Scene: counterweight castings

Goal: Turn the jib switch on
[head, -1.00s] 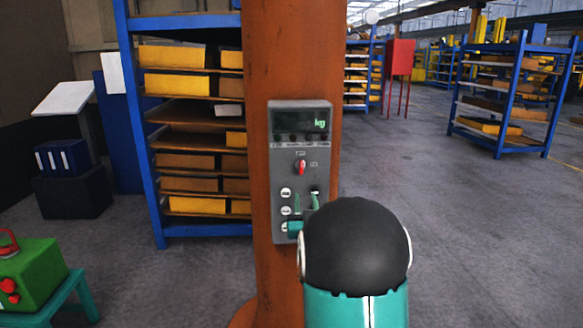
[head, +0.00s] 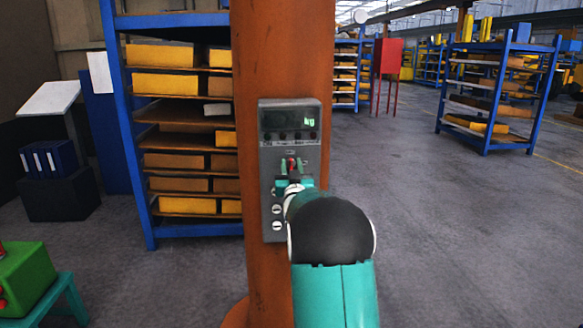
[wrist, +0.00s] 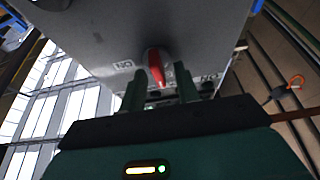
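A grey control panel (head: 269,180) with a small green-lit display is mounted on an orange column. A red switch handle (head: 291,163) sits in its middle, between two small labels; it also shows in the wrist view (wrist: 155,66). I cannot read "jib" on it. My gripper (head: 291,178) is at the panel, over the area at and just below the red handle. In the wrist view my gripper's two fingers (wrist: 162,90) are apart, one on either side of the handle. I cannot tell whether they touch it. My arm hides the panel's lower right.
White round fittings (head: 277,210) run down the panel's lower left. A blue shelf rack (head: 123,120) with yellow and brown bins stands left of the orange column (head: 284,50). A green box (head: 25,278) on a teal stand is at lower left.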

